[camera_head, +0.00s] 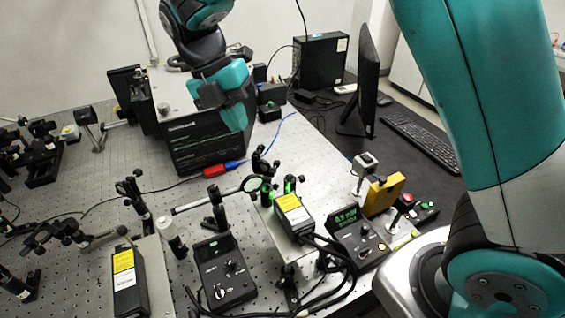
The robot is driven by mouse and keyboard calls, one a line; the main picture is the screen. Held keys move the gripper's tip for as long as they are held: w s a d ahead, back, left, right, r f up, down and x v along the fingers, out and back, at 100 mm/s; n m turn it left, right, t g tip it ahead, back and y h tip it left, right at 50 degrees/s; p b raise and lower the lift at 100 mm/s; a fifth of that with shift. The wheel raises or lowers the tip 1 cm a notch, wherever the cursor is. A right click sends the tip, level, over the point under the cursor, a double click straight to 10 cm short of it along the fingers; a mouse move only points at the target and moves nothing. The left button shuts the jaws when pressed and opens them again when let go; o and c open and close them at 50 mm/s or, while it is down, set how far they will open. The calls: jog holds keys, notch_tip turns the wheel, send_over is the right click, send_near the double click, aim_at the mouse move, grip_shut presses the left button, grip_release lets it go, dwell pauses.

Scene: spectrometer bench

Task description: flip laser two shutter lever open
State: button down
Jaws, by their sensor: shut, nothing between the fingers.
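Two black laser boxes with yellow labels stand on the bench: one near the centre (294,214) and one at the lower left (125,283). I cannot tell which is laser two. Green light shows on small parts at the front of the central laser. No shutter lever can be made out clearly on either laser. My gripper (226,106) is shut and empty at the upper middle, in front of the stacked black instrument. It appears well apart from both lasers.
A black controller (223,273) stands between the lasers; another with a green display (356,236) is right of the central laser. Cables run at the front. Optic posts crowd the left. A yellow box (384,194), monitor (357,85) and keyboard (427,142) are to the right.

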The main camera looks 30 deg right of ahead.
jog(key=shift+s+d+f+p, duration=0.6)
jog(key=shift+s+d+f, duration=0.3)
jog(key=shift+f, duration=0.7)
jog(key=shift+s+d+f+p, duration=0.6)
jog(key=shift+s+d+f, duration=0.3)
jog(key=shift+f, duration=0.75)
jog(key=shift+s+d+f+p, duration=0.6)
jog(key=shift+s+d+f, duration=0.25)
jog(key=shift+f, duration=0.75)
jog(key=shift+a, duration=0.1)
